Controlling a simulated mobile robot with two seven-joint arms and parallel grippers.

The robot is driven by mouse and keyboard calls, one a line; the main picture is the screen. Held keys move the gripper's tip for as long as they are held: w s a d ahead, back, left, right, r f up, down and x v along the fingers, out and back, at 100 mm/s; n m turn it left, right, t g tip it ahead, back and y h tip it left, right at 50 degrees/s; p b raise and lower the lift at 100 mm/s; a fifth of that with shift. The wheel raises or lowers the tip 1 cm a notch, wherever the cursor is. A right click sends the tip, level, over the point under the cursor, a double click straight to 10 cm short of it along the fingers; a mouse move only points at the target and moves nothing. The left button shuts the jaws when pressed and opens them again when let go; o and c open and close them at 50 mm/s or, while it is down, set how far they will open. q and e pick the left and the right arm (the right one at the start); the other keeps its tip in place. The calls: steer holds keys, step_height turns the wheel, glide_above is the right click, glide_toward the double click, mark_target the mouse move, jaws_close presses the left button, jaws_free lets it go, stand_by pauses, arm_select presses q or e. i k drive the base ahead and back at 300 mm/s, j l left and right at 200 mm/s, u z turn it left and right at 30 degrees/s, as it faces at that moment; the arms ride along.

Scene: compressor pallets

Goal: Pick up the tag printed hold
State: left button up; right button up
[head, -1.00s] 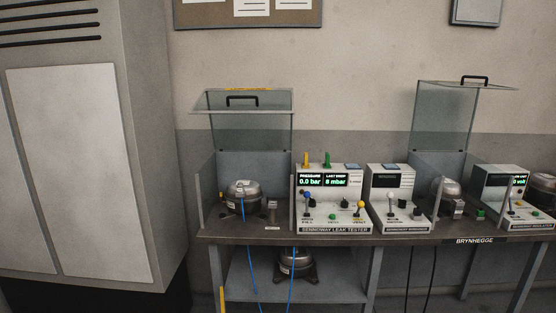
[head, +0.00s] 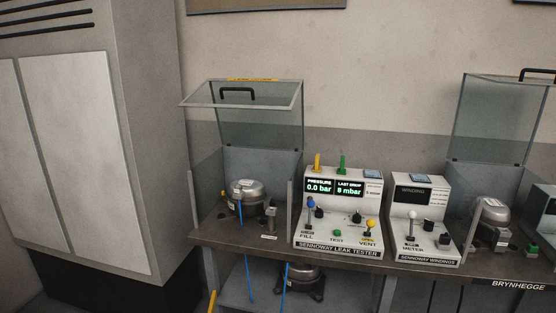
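I cannot make out a tag printed hold. A small pale label (head: 269,237) lies at the front of the bench (head: 225,238) below the left open-lidded test box, but its print is too small to read. Inside that box a metal compressor (head: 247,193) stands with a blue hose running down from it. The leak tester (head: 340,245) stands to its right, reading 0.0 bar and 8 mbar. Neither of my grippers is in view.
A winding tester (head: 424,245) stands right of the leak tester. A second glass box holds another compressor (head: 490,217). One more compressor (head: 300,279) sits on the lower shelf. A tall grey cabinet (head: 90,150) stands at left. Blue hoses hang before the bench.

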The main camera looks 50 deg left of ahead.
mark_target(315, 169)
steer(key=i+j+u, duration=0.1)
steer(key=u, duration=0.35)
steer(key=i+u, duration=0.4)
steer(key=i+l+u, duration=0.1)
steer(key=u, duration=0.35)
steer(key=i, duration=0.05)
